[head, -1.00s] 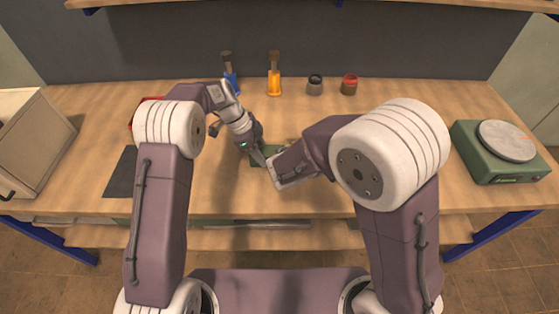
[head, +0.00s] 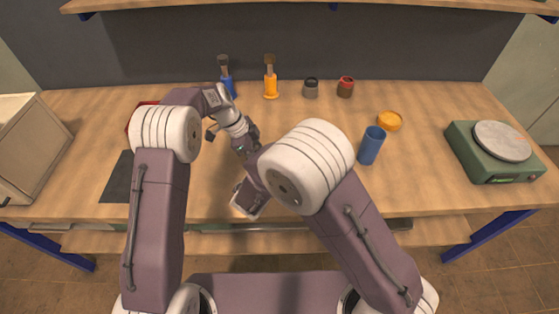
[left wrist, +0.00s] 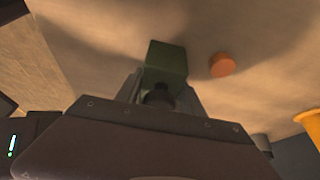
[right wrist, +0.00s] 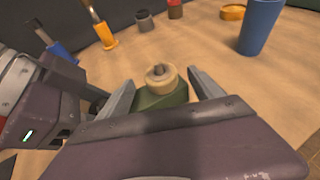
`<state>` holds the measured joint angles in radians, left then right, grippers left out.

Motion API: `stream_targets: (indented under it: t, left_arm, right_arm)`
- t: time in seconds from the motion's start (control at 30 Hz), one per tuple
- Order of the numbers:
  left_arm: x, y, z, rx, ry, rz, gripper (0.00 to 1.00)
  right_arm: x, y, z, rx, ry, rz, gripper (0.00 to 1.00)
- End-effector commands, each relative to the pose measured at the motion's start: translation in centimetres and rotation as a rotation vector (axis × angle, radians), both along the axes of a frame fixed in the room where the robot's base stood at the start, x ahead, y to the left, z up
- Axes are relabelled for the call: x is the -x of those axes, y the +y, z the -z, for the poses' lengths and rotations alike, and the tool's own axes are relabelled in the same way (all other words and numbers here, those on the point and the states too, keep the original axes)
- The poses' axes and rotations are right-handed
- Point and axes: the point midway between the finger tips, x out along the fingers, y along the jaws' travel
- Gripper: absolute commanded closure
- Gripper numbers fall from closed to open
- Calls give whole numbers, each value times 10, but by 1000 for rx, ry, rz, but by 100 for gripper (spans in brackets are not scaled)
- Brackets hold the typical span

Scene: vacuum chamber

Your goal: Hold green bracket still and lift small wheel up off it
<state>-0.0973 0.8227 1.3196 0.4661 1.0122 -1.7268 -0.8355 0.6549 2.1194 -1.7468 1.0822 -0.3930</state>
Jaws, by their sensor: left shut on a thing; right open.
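The green bracket (right wrist: 162,100) is on the table. It also shows as a green block in the left wrist view (left wrist: 166,62). My left gripper (left wrist: 161,88) is shut on it. The small wheel (right wrist: 161,78), a cream ring around a grey peg, is on top of the bracket. My right gripper (right wrist: 160,80) is open, its fingers apart on either side of the wheel, with clear gaps; I cannot tell if it is low enough to span it. In the head view my right arm hides the bracket and wheel.
A blue cup (head: 371,146) and an orange round dish (head: 389,121) stand to the right. A green scale (head: 494,155) is at the far right. Blue (head: 227,82) and orange (head: 271,84) brush holders and two small jars stand at the back. A dark mat (head: 118,178) lies left.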

Motion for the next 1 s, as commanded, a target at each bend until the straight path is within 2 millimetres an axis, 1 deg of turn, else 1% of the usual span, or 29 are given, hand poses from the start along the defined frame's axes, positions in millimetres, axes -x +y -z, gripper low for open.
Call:
stream_targets:
  t: [0.03,0.1,0.2,0.33,0.57,0.67,0.7,0.77,0.8,0.83,0.87,1.0]
  left_arm:
    - [0,0,0,-1,-1,-1,92]
    - [0,0,0,-1,-1,-1,92]
    - [-1,0,0,-1,-1,-2,92]
    - [-1,0,0,-1,-1,-2,92]
    - [-1,0,0,-1,-2,-2,92]
    - [-1,0,0,-1,-2,-2,92]
    - [-1,0,0,-1,-2,-2,92]
    - [-1,0,0,-1,-2,-2,92]
    - [-1,0,0,-1,-2,-2,92]
    - [-1,0,0,-1,-2,-2,92]
    - [-1,0,0,-1,-2,-2,92]
    - [-1,0,0,-1,-2,-2,92]
  right_arm:
    - [-9,-5,5,2,1,5,24]
    - [-19,-9,9,1,2,4,24]
    - [-29,-13,14,1,1,3,24]
    - [-35,-15,16,0,0,0,24]
    - [-36,-15,16,0,0,0,24]
    - [-36,-15,16,0,1,0,49]
    - [-36,-15,16,0,1,0,60]
    - [-36,-15,16,0,1,0,77]
    - [-36,-15,16,0,1,0,88]
    - [-36,-15,16,0,1,0,96]
    - [-36,-15,16,0,1,0,100]
    - [-36,-15,12,-1,-3,0,100]
